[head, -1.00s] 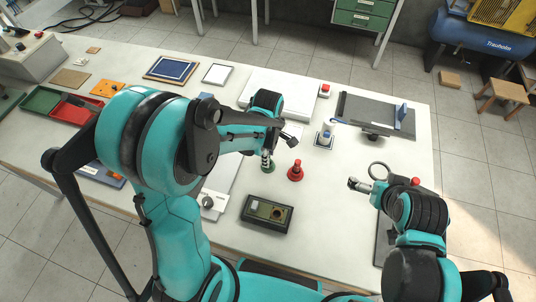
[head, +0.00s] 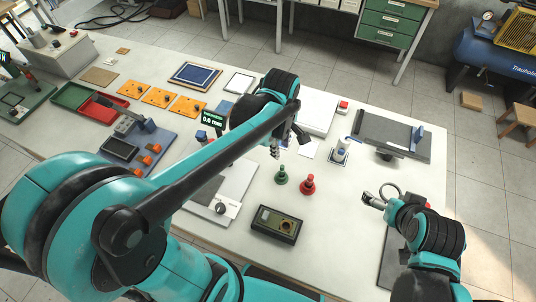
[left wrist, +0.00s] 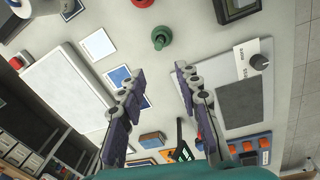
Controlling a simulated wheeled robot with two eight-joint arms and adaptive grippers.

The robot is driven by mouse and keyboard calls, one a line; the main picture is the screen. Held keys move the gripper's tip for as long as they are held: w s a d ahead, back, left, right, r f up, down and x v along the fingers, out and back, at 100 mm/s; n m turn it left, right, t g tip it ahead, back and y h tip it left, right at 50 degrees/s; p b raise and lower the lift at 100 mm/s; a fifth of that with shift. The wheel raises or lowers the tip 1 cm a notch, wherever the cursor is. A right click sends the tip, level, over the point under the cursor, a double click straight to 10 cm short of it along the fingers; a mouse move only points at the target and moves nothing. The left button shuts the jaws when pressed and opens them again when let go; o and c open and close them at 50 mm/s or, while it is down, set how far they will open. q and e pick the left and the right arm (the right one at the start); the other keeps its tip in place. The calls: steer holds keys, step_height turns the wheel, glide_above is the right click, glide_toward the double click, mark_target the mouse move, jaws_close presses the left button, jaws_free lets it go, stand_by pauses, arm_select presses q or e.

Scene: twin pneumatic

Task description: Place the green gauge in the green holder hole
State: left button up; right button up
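The green gauge (head: 281,176) stands upright and free on the white table, left of a similar red gauge (head: 308,186). It also shows in the left wrist view (left wrist: 161,38), ahead of the fingertips. My left gripper (left wrist: 160,73) is open with nothing between its fingers; in the head view (head: 276,151) it hangs above and behind the green gauge.
A metal ring (head: 391,189) shows beside my right gripper. A grey plate device with a knob (head: 221,208) lies left of the holder. A white-and-blue item (head: 340,150) and a dark grey plate (head: 385,133) stand behind right. Table around the gauges is clear.

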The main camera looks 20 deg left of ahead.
arm_select(q)
steer(key=s+a+r+m+t, duration=0.1)
steer(key=s+a+m+t, duration=0.1)
steer(key=m, duration=0.5)
steer(key=s+a+r+m+t, duration=0.2)
steer(key=s+m+t, duration=0.2)
steer(key=s+m, duration=0.3)
steer(key=shift+r+m, duration=0.3)
steer(key=shift+m, duration=0.2)
step_height(320, 180, down, 11)
steer(key=b, duration=1.1)
